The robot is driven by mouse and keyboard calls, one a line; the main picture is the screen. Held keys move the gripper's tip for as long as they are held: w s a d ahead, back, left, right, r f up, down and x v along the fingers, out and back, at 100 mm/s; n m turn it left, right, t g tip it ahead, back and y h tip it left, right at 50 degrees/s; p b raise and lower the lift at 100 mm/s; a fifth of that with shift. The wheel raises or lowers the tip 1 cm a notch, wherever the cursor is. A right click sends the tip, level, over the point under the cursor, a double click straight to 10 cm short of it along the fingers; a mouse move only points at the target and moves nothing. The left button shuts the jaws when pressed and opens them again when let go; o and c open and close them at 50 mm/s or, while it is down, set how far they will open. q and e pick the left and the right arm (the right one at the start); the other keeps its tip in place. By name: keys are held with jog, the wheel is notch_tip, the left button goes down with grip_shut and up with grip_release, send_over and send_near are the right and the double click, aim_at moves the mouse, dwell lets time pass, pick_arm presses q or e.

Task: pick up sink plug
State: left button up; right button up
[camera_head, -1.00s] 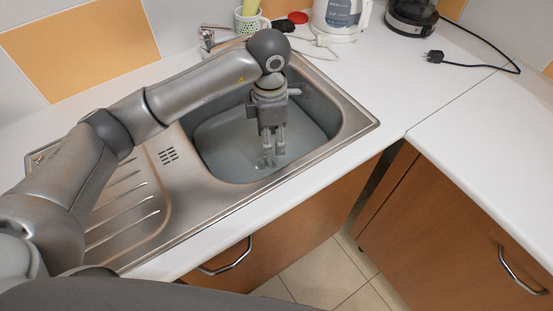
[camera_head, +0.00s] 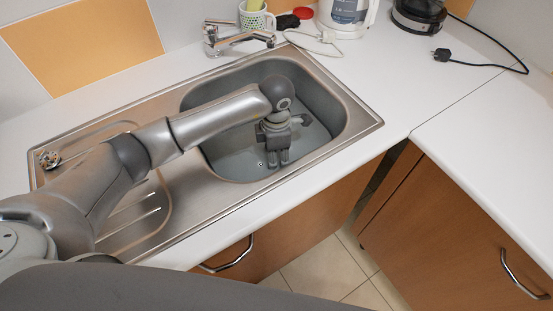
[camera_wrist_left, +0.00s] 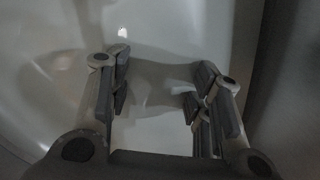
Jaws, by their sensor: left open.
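My left gripper (camera_head: 278,160) points down inside the sink basin (camera_head: 222,160), low over its floor. Its fingers are apart in the left wrist view (camera_wrist_left: 162,80), with nothing seen held between them. A small round dark spot (camera_head: 260,163) shows on the basin floor just left of the fingers; I cannot tell if it is the plug or the drain. A round metal piece with dark holes (camera_head: 50,158) sits at the far left corner of the drainboard; I cannot tell if it is a plug. My right gripper is not in view.
A chrome tap (camera_head: 238,40) stands at the sink's back edge. Behind it are a patterned cup (camera_head: 256,20), a white kettle (camera_head: 345,15) and a coffee maker (camera_head: 418,12). A black power plug (camera_head: 441,55) lies on the counter. The right counter (camera_head: 490,130) is clear.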

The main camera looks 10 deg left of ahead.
pick_arm(q)
jog(key=shift+f, duration=0.35)
grip_shut()
jog(key=shift+r, duration=0.1)
